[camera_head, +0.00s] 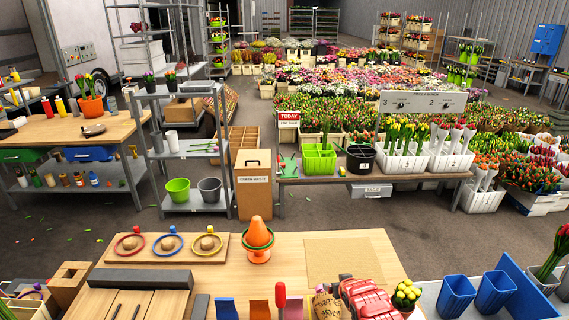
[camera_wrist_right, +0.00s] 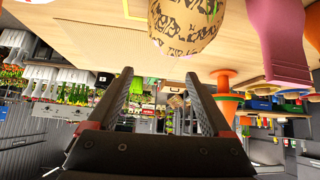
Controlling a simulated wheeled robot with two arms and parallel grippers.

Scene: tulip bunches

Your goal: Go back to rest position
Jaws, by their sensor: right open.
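My right gripper (camera_wrist_right: 158,85) shows in the right wrist view, which looks upside down. Its two dark fingers are spread apart with nothing between them. A brown patterned bag (camera_wrist_right: 188,22) and a pink piece (camera_wrist_right: 275,35) stand on the wooden table (camera_wrist_right: 100,35) near the gripper, apart from the fingers. My left gripper is in neither view.
Blue buckets (camera_head: 457,293) stand at right. A tan mat (camera_head: 343,260) is mostly bare. Grey floor lies beyond the table.

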